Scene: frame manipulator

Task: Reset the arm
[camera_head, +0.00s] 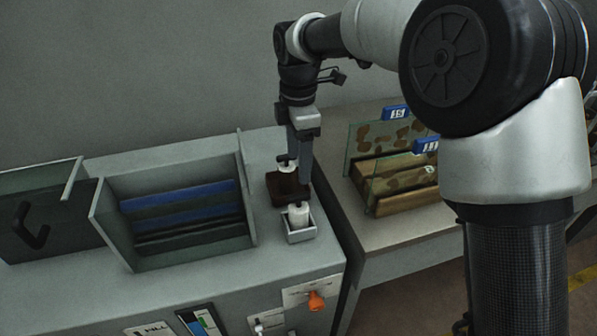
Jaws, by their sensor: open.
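My gripper (295,182) hangs pointing down over the right part of the grey machine top. Its jaws are open. One finger is by a white round piece on a dark brown block (276,188); the other is by a white cylinder (298,213) in a small square metal holder (301,235). I cannot tell whether the fingers touch these pieces. My arm reaches in from the right and covers much of the right side of the picture.
An open box with blue and dark bars (178,212) stands left of my gripper. A black panel with a hook (40,225) is at far left. An orange knob (316,300) is on the machine's front.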

